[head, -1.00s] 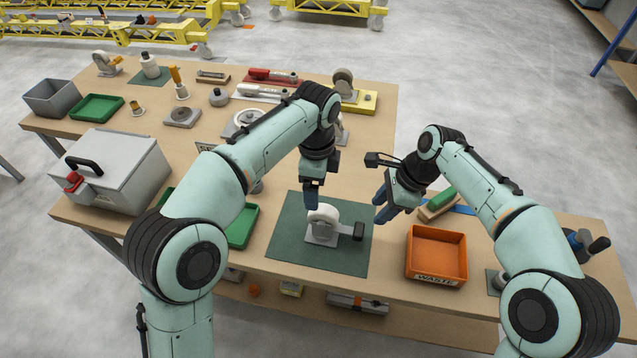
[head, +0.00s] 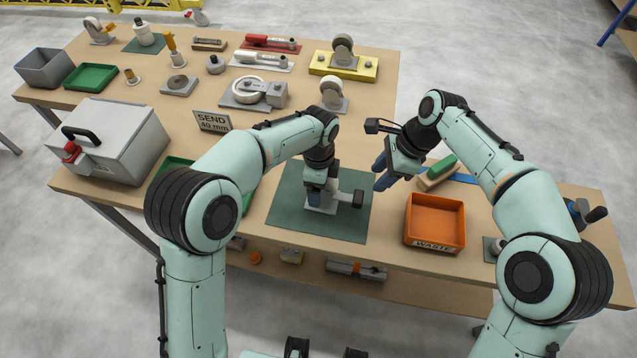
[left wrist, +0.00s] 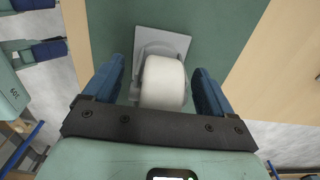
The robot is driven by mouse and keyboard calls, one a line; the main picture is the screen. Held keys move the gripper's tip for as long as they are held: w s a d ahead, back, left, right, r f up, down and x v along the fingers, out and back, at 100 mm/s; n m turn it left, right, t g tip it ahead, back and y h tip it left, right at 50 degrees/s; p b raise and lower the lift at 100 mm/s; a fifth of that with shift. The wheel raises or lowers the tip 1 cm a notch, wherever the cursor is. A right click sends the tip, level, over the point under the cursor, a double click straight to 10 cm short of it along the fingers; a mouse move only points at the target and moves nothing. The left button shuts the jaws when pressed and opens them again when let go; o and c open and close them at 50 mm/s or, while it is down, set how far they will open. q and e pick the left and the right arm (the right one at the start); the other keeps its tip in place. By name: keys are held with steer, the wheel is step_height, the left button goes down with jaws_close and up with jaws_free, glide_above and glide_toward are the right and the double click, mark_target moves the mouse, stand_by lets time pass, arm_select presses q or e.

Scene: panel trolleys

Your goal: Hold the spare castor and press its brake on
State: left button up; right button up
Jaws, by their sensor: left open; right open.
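The spare castor (head: 318,209), a white wheel on a grey plate, stands on the dark green mat (head: 289,221). A dark block (head: 357,198), which looks like its brake pedal, sticks out to the right. My left gripper (head: 317,197) is lowered over the castor and hides most of the wheel in the head view. In the left wrist view the white wheel (left wrist: 162,83) lies between the two open blue fingers, with a narrow gap visible on each side. My right gripper (head: 381,175) is open and empty, above and to the right of the castor.
An orange waste bin (head: 436,246) stands right of the mat, with a green-topped block (head: 438,172) behind it. A grey lidded box (head: 118,150) and a green tray (head: 165,181) are on the left. Another castor (head: 332,94) stands behind. The table's front edge is close.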

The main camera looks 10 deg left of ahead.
arm_select(q)
steer(key=shift+f, duration=0.15)
jaws_close()
steer(key=c, duration=1.1)
jaws_free()
steer(key=shift+c, duration=0.2)
steer(key=o, duration=0.4)
steer(key=c, duration=0.8)
steer(key=shift+o, duration=0.2)
